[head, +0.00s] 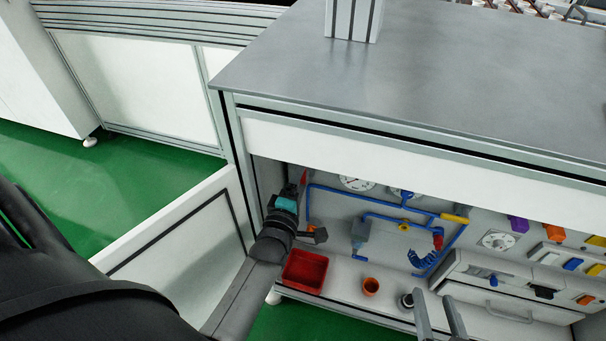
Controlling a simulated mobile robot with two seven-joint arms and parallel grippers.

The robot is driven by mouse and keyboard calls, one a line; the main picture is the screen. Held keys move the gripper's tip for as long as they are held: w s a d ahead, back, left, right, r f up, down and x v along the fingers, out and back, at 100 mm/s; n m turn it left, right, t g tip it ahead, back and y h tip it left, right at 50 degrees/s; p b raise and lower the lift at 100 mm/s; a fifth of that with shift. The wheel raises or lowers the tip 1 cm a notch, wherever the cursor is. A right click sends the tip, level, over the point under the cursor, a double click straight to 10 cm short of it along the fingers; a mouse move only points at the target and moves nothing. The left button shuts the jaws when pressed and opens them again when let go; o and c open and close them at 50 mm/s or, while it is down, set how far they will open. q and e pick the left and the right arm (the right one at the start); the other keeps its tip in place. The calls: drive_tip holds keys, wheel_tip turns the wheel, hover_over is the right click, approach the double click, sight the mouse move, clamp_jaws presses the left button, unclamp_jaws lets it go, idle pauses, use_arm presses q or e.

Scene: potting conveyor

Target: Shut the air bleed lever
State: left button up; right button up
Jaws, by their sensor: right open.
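Blue air pipes (345,192) run along the back wall of the bay under the bench. A yellow handle (455,218) lies along the pipe at the right, and a small yellow part (404,226) sits mid-pipe. I cannot tell which is the air bleed lever. A red part (438,240) hangs below the yellow handle, above a blue coiled hose (422,259). My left gripper (300,188) is at the bay's left end, left of the pipes; its fingers are not clear. My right gripper (440,312) is open and empty at the bottom, below the hose.
Drawers (505,305) and coloured blocks are at the right. The grey bench top (450,80) overhangs the bay. Gauges (356,184) are on the back wall.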

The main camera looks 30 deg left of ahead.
use_arm(q)
drive_tip(key=c, duration=1)
drive_tip(key=shift+m, duration=0.3)
drive_tip(key=shift+d+r+m+p, duration=0.1)
drive_tip(key=shift+d+m+p, duration=0.1)
drive_tip(key=shift+m+p, duration=0.6)
drive_tip(key=shift+w+d+f+m+p, duration=0.1)
drive_tip(key=shift+d+f+m+p, duration=0.3)
drive_tip(key=shift+m, duration=2.25)
drive_tip(key=shift+w+d+f+m+p, duration=0.15)
drive_tip(key=shift+f+m+p, duration=0.35)
drive_tip(key=shift+m, duration=2.1)
drive_tip(key=shift+d+f+m+p, duration=0.3)
drive_tip(key=shift+m+p, duration=0.3)
drive_tip(key=shift+m, duration=2.05)
use_arm(e)
drive_tip(key=s+d+g+h, duration=0.4)
drive_tip(key=s+d+g, duration=0.2)
drive_tip(key=d, duration=0.3)
drive_tip(key=shift+f+m+g, duration=0.3)
drive_tip(key=shift+f+g, duration=0.05)
drive_tip(key=shift+g, duration=0.55)
